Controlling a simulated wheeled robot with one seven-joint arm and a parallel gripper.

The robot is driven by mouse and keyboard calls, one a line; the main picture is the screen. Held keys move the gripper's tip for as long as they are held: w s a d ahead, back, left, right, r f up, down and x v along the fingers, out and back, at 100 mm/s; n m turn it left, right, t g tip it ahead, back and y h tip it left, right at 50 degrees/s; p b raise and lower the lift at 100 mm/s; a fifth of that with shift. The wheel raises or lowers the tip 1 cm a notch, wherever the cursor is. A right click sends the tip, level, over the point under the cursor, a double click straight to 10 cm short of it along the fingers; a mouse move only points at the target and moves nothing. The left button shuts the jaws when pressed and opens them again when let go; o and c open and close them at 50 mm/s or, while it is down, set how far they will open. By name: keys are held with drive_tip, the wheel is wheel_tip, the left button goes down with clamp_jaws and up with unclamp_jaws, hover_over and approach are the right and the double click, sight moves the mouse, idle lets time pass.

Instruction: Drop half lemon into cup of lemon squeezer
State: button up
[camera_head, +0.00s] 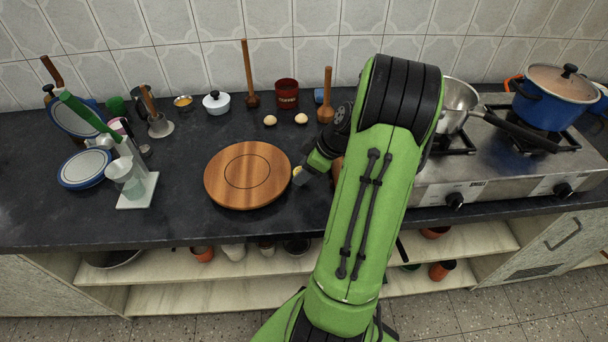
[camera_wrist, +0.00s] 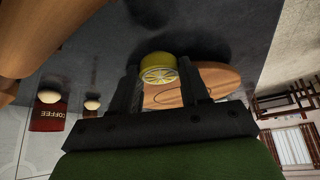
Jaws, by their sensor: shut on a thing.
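My gripper (camera_head: 301,176) is just right of the round wooden board, low over the dark counter. It is shut on the half lemon (camera_wrist: 158,68), which shows yellow with its cut face visible between the two fingers in the wrist view. In the head view only a small yellow bit of the lemon (camera_head: 296,170) shows. The lemon squeezer (camera_head: 140,190) stands at the left of the counter, with a green handle (camera_head: 84,113), a white base and a pale cup (camera_head: 120,170). It is well to the left of my gripper. The inside of its cup is unclear.
The round wooden board (camera_head: 225,190) lies between my gripper and the squeezer. A blue-rimmed plate (camera_head: 84,168) is left of the squeezer. Eggs (camera_head: 270,120), a red coffee can (camera_head: 286,94) and a white pot (camera_head: 216,103) stand behind. The stove (camera_head: 500,160) is at right.

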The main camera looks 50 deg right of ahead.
wheel_tip(320, 180, up, 8)
drive_tip(key=shift+f+p, duration=0.2)
drive_tip(key=shift+p, duration=0.85)
